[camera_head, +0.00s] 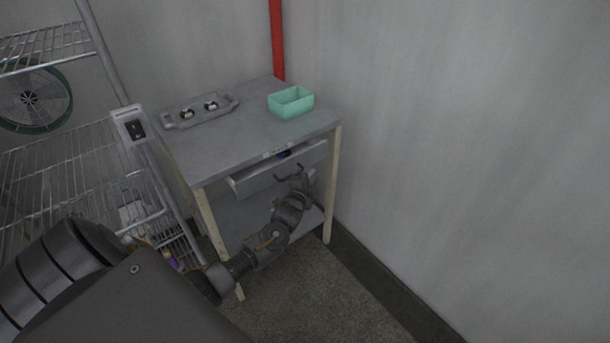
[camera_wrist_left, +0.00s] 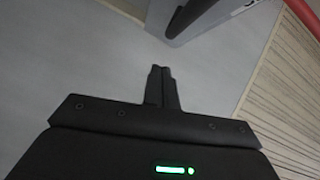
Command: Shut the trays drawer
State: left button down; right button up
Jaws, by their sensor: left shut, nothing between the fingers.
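The trays drawer (camera_head: 252,181) is the grey drawer under the top of the metal table (camera_head: 215,150). It stands partly pulled out, with a dark gap above its front and something small and blue inside. My left gripper (camera_head: 290,173) is in front of the drawer's right half, close to its front face. I cannot tell whether it touches. In the left wrist view my left gripper (camera_wrist_left: 161,72) is shut and empty, over a pale grey surface. The drawer handle is not clearly visible. My right gripper is not in view.
On the table top stand a mint-green bin (camera_head: 291,103) and a grey tray (camera_head: 199,112) with small dark-and-white parts. A wire shelf rack (camera_head: 75,165) is on the left, a wall (camera_head: 450,120) on the right. A red pipe (camera_head: 277,40) runs down behind. Floor is clear in front.

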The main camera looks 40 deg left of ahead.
aim_at(298, 163)
pick_arm(q)
jog(key=shift+s+a+f, duration=0.1)
jog(key=shift+a+f, duration=0.1)
jog(key=shift+a, duration=0.4)
jog(key=shift+a+f, duration=0.15)
jog(key=shift+a, duration=0.45)
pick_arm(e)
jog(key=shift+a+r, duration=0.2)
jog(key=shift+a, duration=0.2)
pick_arm(q)
jog(key=shift+a, duration=0.1)
